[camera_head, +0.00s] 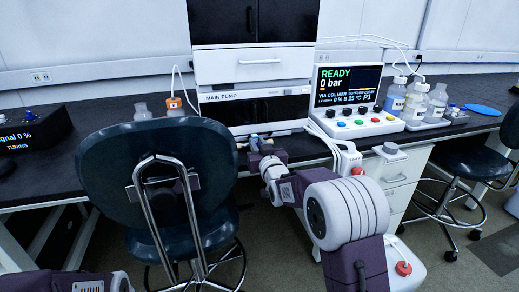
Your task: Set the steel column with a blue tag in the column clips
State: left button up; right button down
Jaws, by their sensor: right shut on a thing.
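My right gripper (250,143) is at the table's front edge, below the main pump, reaching in from the lower right. It is shut on a thin, small thing, which looks like the steel column; my own wrist and fingers cover most of it, and no blue tag can be made out. The column clips cannot be made out either. Of my left arm only a link shows at the bottom left edge; its gripper is out of view.
A dark chair (150,215) stands before the table on the left. The main pump stack (255,68) rises behind my right gripper. A control box (352,122) reading READY, 0 bar, and bottles (415,103) stand to the right. A second chair (462,165) is at the right.

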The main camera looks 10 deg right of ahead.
jog(key=shift+s+f, duration=0.1)
jog(key=shift+f, duration=0.05)
jog(key=s+r, duration=0.3)
jog(key=s, duration=0.2)
jog(key=shift+s, duration=0.4)
jog(key=shift+d+r, duration=0.1)
